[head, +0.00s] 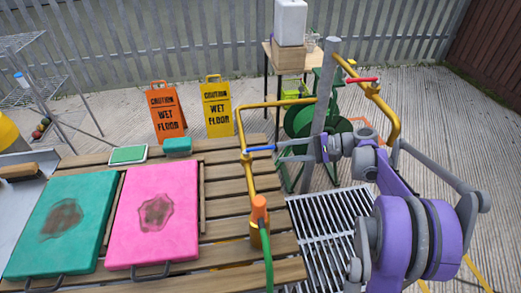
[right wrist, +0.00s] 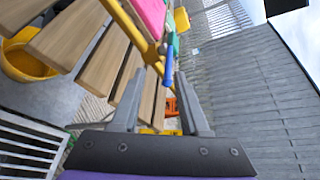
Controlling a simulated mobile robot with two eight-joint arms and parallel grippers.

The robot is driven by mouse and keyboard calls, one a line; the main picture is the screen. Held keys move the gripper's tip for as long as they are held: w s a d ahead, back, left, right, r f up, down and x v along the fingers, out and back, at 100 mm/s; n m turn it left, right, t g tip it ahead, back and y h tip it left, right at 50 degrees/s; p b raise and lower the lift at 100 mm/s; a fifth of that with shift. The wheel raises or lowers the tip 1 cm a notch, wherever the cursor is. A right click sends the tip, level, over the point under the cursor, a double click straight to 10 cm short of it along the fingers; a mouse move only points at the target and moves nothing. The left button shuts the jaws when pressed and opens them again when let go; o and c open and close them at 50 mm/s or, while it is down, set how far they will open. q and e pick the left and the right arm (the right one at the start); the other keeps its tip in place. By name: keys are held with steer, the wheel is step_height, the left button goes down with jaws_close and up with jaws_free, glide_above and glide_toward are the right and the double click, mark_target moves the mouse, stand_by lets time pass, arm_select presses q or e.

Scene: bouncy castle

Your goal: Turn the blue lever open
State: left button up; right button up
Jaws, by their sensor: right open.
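The blue lever (head: 260,148) sticks out sideways to the right from the upright yellow pipe (head: 247,170) at the edge of the slatted table. My right gripper (head: 281,151) is just right of the lever's free end, its fingers pointing at it. In the right wrist view the blue lever (right wrist: 168,68) shows between the two spread fingertips of my right gripper (right wrist: 162,73). The gripper is open and nothing is clamped. I cannot tell whether a finger touches the lever. My left gripper is not in view.
A red lever (head: 362,80) sits on the pipe at the right. A grey post (head: 321,110) stands close behind my gripper. An orange nozzle with a green hose (head: 260,210) hangs below the blue lever. Pink (head: 180,190) and teal (head: 90,190) mats lie on the table.

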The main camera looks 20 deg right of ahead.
mark_target(263, 149)
steer(key=shift+w+d+f+y, duration=0.1)
steer(key=shift+w+d+y, duration=0.05)
steer(key=shift+w, duration=0.35)
steer(key=shift+w+d+y, duration=0.1)
steer(key=shift+w+y, duration=0.05)
steer(key=shift+w, duration=0.3)
steer(key=x, duration=0.3)
steer(key=b+x, duration=0.1)
steer(key=x, duration=0.3)
steer(key=shift+a+r, duration=0.1)
steer(key=shift+r, duration=0.15)
steer(key=shift+c, duration=0.2)
jaws_close()
steer(key=shift+s, duration=0.1)
